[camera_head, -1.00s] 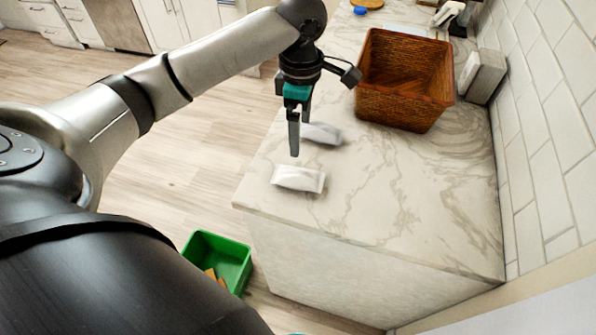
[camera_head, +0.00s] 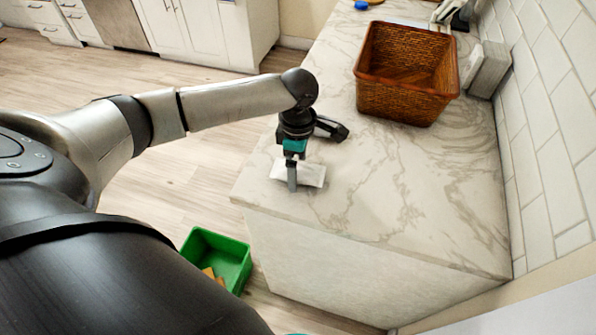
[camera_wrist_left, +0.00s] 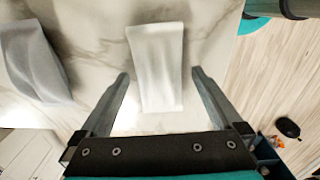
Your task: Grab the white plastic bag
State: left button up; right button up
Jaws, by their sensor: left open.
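The white plastic bag (camera_head: 312,173) lies flat on the marble counter near its front left corner. In the left wrist view the white bag (camera_wrist_left: 157,66) lies between and ahead of the fingertips. My left gripper (camera_head: 292,187) is open and points down over the bag, hiding part of it. In the wrist view its two fingers (camera_wrist_left: 160,76) stand apart on either side of the bag, with a gap on both sides. I cannot tell how high the fingertips are above the counter. My right gripper is not in view.
A grey-white packet (camera_wrist_left: 38,62) lies beside the bag in the wrist view. A brown wicker basket (camera_head: 405,108) stands farther back, near a grey box (camera_head: 488,70) at the tiled wall. A green bin (camera_head: 216,262) is on the floor. The counter's right front is clear.

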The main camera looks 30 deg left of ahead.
pick_arm(q)
jog(key=shift+f, duration=0.5)
jog(key=c, duration=1.3)
jog(key=shift+r, duration=0.15)
